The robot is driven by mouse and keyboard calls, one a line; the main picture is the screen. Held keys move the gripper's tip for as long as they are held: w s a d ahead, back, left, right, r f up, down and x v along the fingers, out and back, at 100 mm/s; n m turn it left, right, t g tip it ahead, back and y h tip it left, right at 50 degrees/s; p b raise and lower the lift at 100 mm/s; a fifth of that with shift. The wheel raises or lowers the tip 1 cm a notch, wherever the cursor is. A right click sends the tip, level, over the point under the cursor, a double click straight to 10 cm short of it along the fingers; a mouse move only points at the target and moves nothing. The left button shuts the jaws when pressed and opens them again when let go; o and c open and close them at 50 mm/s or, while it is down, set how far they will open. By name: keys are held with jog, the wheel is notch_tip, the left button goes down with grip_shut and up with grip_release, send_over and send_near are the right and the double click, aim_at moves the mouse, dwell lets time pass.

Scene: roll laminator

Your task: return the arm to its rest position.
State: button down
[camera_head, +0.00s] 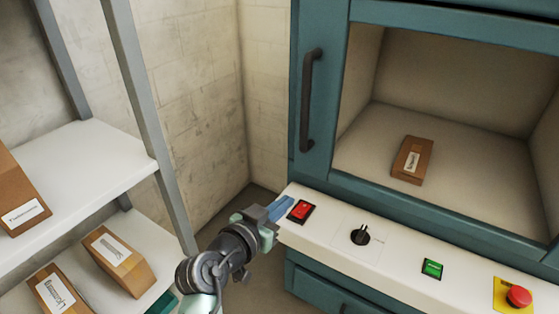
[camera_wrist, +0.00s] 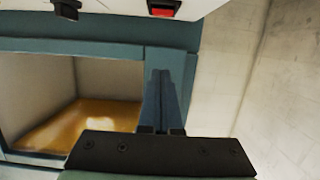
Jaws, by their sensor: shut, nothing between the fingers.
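My gripper (camera_head: 281,207) is shut and empty, with its blue fingers beside the left end of the white control panel (camera_head: 395,256), near the red rocker switch (camera_head: 301,211). I cannot tell whether the fingers touch the panel edge. In the wrist view my gripper (camera_wrist: 160,78) shows its fingers together, pointing toward the teal cabinet frame. The red switch also shows at the top of the wrist view (camera_wrist: 164,7). My arm comes up from the bottom of the head view.
A black knob (camera_head: 360,235), a green switch (camera_head: 432,268) and a red emergency button (camera_head: 518,296) sit along the panel. Above is a teal cabinet with a dark handle (camera_head: 312,100) and a brown box (camera_head: 412,160) inside. A white shelf (camera_head: 90,165) with several boxes stands left.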

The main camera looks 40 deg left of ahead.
jog(key=shift+s+d+r, duration=0.15)
jog(key=shift+s+r, duration=0.05)
jog(key=shift+s, duration=0.35)
jog(key=w+d+r+m+t, duration=0.1)
jog(key=w+d+r+t, duration=0.25)
jog(key=d+r, duration=0.75)
jog(key=w+d+r+m+t, duration=0.2)
jog(key=w+d+r, duration=0.35)
jog(key=r, duration=0.95)
jog(key=s+d+r+t+h, duration=0.2)
jog(key=s+d+r+t, duration=0.1)
jog(key=s+d+r, duration=0.6)
jog(key=s+d+r+t+h, duration=0.1)
jog(key=s+d+r+t, duration=0.35)
jog(key=d+r, duration=0.5)
notch_tip(320, 180, up, 28)
jog(key=s+a+p, duration=0.1)
jog(key=a+p, duration=0.1)
jog(key=p, duration=2.4)
jog(key=shift+p, duration=0.35)
